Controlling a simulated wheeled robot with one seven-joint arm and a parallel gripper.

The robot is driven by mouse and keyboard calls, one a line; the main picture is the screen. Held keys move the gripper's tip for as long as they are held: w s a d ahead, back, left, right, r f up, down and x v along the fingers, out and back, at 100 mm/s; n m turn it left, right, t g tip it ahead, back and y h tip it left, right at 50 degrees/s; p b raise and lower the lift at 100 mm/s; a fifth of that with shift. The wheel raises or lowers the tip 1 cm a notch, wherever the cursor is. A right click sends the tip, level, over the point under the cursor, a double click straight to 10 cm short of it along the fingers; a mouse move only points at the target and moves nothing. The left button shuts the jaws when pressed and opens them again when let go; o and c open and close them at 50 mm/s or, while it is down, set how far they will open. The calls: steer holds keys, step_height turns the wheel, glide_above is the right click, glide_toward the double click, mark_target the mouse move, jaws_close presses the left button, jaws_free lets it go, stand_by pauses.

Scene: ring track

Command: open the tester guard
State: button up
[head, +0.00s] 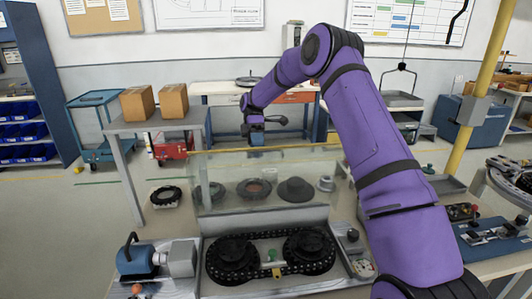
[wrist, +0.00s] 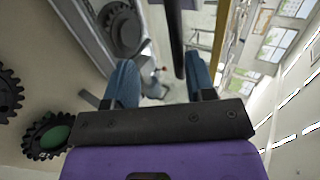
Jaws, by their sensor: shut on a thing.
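The tester guard (head: 262,172) is a clear panel with a yellow top edge. It stands upright behind the black test bed (head: 272,268), which carries two black rings and a small green part between them. My gripper (head: 254,138) is at the guard's top edge, at the far end of my purple arm. In the wrist view its blue fingers (wrist: 162,75) stand either side of a dark bar (wrist: 174,38), which looks like the guard's handle. They are shut on it, though the contact itself is hard to see.
A blue motor unit (head: 133,258) stands left of the test bed. Several dark rings and discs (head: 254,188) show through and beside the panel. Cardboard boxes (head: 155,103) sit on a grey table at left. A yellow post (head: 478,90) rises at right.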

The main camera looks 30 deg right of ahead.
mark_target(277, 163)
steer(key=s+r, duration=0.1)
steer(key=s, duration=0.4)
steer(key=s+a+r, duration=0.1)
steer(key=s+r, duration=0.1)
steer(key=s, duration=0.3)
steer(key=s+r, duration=0.1)
steer(key=s, duration=0.5)
steer(key=shift+a+r, duration=0.25)
steer(key=shift+a, duration=0.05)
steer(key=s+r+m+t+h, duration=0.1)
steer(key=s+r+m+t, duration=0.6)
steer(key=s, duration=0.4)
steer(key=s+r+m+t+h, duration=0.2)
steer(key=s+r+m+t, duration=0.4)
steer(key=s+t, duration=0.3)
steer(key=shift+s+r+m+h, duration=0.35)
steer(key=shift+s+m, duration=0.35)
steer(key=shift+s, duration=0.65)
steer(key=shift+w, duration=0.1)
